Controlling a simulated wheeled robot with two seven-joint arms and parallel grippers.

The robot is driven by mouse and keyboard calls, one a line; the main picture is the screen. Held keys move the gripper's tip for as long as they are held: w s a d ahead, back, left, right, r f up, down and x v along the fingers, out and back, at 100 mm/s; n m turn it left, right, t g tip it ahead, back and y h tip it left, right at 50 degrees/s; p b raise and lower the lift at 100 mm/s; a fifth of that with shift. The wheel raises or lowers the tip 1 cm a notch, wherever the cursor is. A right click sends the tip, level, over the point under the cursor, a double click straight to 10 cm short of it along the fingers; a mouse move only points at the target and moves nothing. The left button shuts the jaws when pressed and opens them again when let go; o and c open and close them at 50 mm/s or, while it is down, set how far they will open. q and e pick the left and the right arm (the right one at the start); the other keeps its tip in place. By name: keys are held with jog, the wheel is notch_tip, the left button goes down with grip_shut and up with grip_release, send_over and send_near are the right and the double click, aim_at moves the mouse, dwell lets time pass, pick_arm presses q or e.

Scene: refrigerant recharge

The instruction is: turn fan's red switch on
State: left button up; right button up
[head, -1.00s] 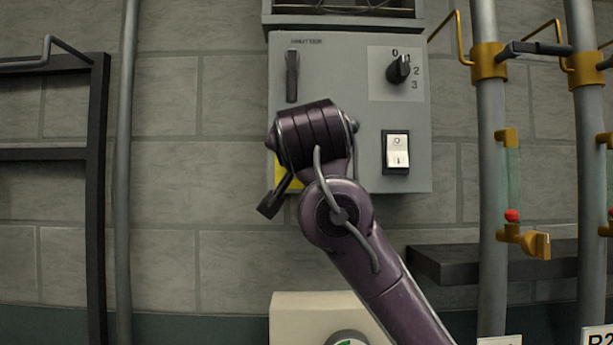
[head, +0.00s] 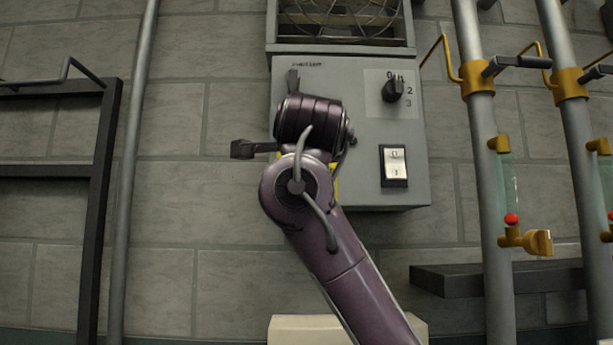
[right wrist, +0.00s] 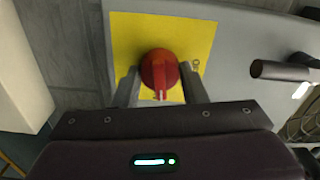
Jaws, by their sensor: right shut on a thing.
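The red switch (right wrist: 160,72) is a round knob with a white mark on its handle, set on a yellow plate (right wrist: 128,30). The fingers of my right gripper (right wrist: 161,84) lie on both sides of it and are shut on it in the right wrist view. In the head view my right arm hides the switch and the gripper; only a sliver of the yellow plate shows. The fan (head: 345,12) sits behind a wire guard above the grey control box (head: 350,75). My left gripper is not in view.
The box also carries a black rotary selector (head: 393,89), a white rocker switch (head: 395,166) and a dark lever (head: 293,80). Pipes with yellow fittings (head: 476,77) stand to the right. A dark rack (head: 98,190) stands at left. A dark shelf (head: 470,278) juts out at lower right.

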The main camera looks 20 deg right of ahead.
jog(key=shift+m+b, duration=0.3)
jog(key=shift+m, duration=0.6)
jog(key=o, duration=1)
jog(key=shift+c, duration=0.2)
jog(key=shift+s, duration=0.1)
jog(key=b+v, duration=0.4)
jog(key=v, duration=0.3)
jog(key=shift+s, duration=0.3)
